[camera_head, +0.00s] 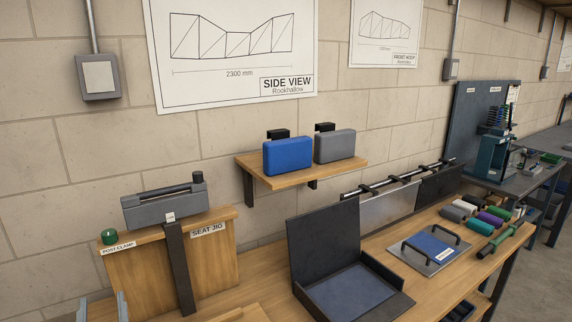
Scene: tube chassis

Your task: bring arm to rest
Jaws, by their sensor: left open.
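My left gripper (102,308) shows only at the bottom left corner, as two upright grey fingertips set apart with nothing seen between them. It is open. The rest of the left arm is below the picture edge. The fingertips are in front of the wooden seat jig (210,262), below its post clamp label and green knob (109,236). I cannot tell how far they are from the jig. My right gripper and arm are not in view.
A dark post and grey clamp (165,206) rise at the jig. An open black case (325,242) stands on the wooden bench. A wall shelf (262,180) holds a blue case (287,156) and a grey case (334,146). Coloured rolls and a handled plate (433,250) lie right.

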